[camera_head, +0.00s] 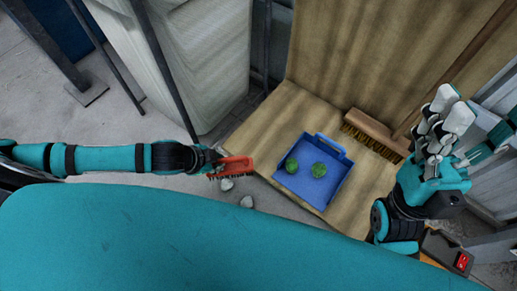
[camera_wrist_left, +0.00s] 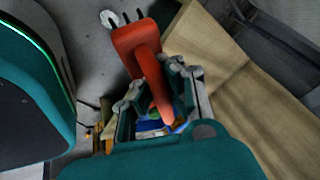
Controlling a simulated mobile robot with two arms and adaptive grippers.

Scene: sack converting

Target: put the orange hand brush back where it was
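The orange hand brush (camera_head: 236,165) has dark bristles and hangs out over the floor, left of the wooden board. My left gripper (camera_head: 214,164) is shut on it, with the bristles facing down. In the left wrist view the brush (camera_wrist_left: 137,42) sits between the two fingers of my left gripper (camera_wrist_left: 158,98), its wide end pointing away. My right gripper (camera_head: 441,112) is up at the right, over the board's right side, with no object visible in it; its finger gap is unclear.
A blue dustpan (camera_head: 331,190) holding two green lumps (camera_head: 318,170) lies on the wooden board (camera_head: 262,135). A wooden broom head (camera_head: 375,131) rests behind it. Grey stones (camera_head: 246,201) lie on the floor. A white stack (camera_head: 190,60) and metal posts stand behind.

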